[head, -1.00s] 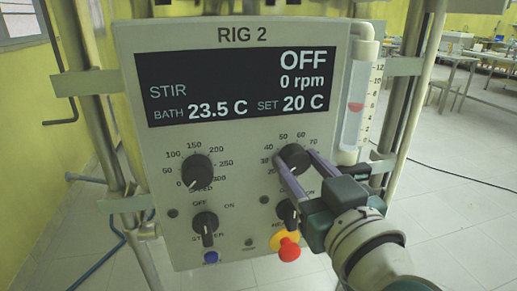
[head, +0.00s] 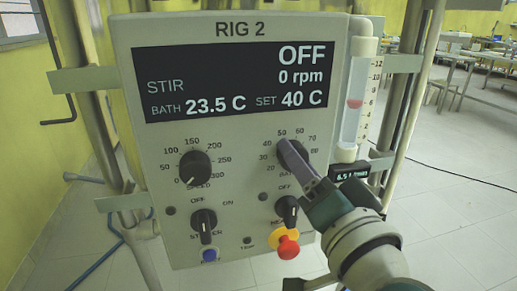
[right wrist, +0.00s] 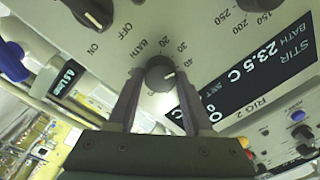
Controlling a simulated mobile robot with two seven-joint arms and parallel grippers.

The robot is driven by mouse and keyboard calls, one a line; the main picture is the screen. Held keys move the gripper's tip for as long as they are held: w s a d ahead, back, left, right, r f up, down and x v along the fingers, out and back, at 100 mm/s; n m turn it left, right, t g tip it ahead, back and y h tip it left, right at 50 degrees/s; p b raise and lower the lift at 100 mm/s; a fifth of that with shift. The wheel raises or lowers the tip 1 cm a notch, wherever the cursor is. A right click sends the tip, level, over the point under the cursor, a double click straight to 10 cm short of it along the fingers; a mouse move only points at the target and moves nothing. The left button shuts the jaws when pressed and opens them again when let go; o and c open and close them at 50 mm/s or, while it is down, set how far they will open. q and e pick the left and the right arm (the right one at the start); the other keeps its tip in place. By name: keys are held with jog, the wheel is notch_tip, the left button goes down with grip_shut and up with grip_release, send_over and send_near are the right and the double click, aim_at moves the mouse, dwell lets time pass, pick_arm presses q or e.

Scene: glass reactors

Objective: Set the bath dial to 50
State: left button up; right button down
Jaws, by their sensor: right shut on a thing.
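The bath dial (head: 283,157) is a black round knob on the right of the RIG 2 panel, with a scale from 20 to 80 around it. My right gripper (head: 286,150) is shut on it, one finger on each side, as the right wrist view (right wrist: 159,88) shows. In that view the dial (right wrist: 160,73) has its white pointer mark near 40. The display (head: 236,80) reads OFF, 0 rpm, BATH 23.5 C and SET 40 C. My fingers hide part of the dial in the head view. My left gripper is not in view.
The speed dial (head: 195,167) is left of the bath dial. Below are the stirrer switch (head: 203,222), another black switch (head: 287,209) and a red-and-yellow button (head: 286,243). A flow tube (head: 356,95) stands along the panel's right edge.

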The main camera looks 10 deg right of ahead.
jog(key=m+b, duration=0.1)
jog(key=m, duration=1)
jog(key=shift+f+h+b, duration=0.1)
jog(key=shift+h+b, duration=0.2)
jog(key=shift+m, duration=0.4)
jog(key=shift+c, duration=1.5)
grip_release()
jog(key=s, duration=1)
jog(key=shift+f, duration=0.2)
